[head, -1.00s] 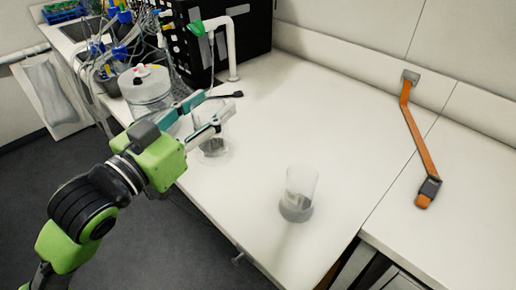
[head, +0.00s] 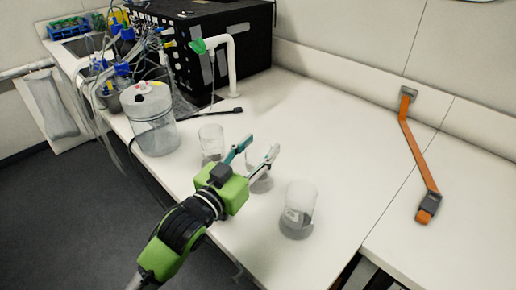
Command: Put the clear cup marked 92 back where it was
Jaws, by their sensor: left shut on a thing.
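My left gripper (head: 256,156) is shut on a clear cup (head: 262,181) with dark contents at its bottom, near the middle of the white bench. The cup looks upright; I cannot tell whether its base touches the bench. A second clear cup (head: 210,137) stands to its left, partly behind the gripper. A third clear cup (head: 299,206) stands to its right, nearer the bench's front edge, with a pale patch on its side. No number is readable on any cup. My right gripper is not in view.
A large clear jar (head: 155,135) stands left of the cups, beside tubing and bottles. A black box (head: 240,45) and white bent pipe (head: 232,70) stand behind. An orange strap (head: 420,155) lies at the right. The bench (head: 340,140) is clear behind the right cup.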

